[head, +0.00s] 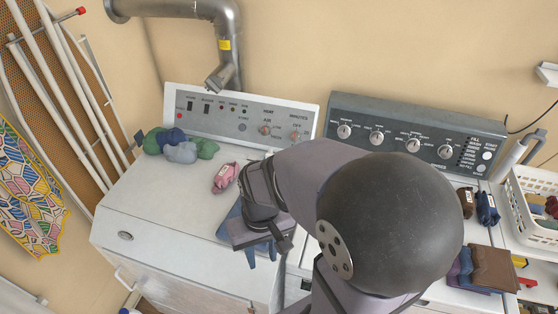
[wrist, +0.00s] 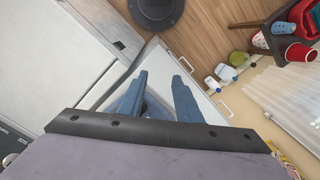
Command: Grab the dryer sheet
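My gripper (head: 250,242) is over the front right part of the white dryer top (head: 165,222) in the head view. Its two blue fingers point down and stand apart. In the wrist view my gripper (wrist: 160,75) shows the fingers spread with a clear gap, and I see nothing held between their tips. I cannot make out a dryer sheet for sure in either view. A pink rolled cloth with a pale label (head: 226,177) lies on the dryer top, behind and left of the gripper. My arm hides part of the dryer and much of the washer.
Green, blue and grey bundled cloths (head: 180,150) lie at the dryer's back left. The dryer panel (head: 240,118) and washer panel (head: 415,135) rise behind. Folded dark cloths (head: 490,268) and a white basket (head: 530,183) are at right. Small bottles (wrist: 225,72) show in the wrist view.

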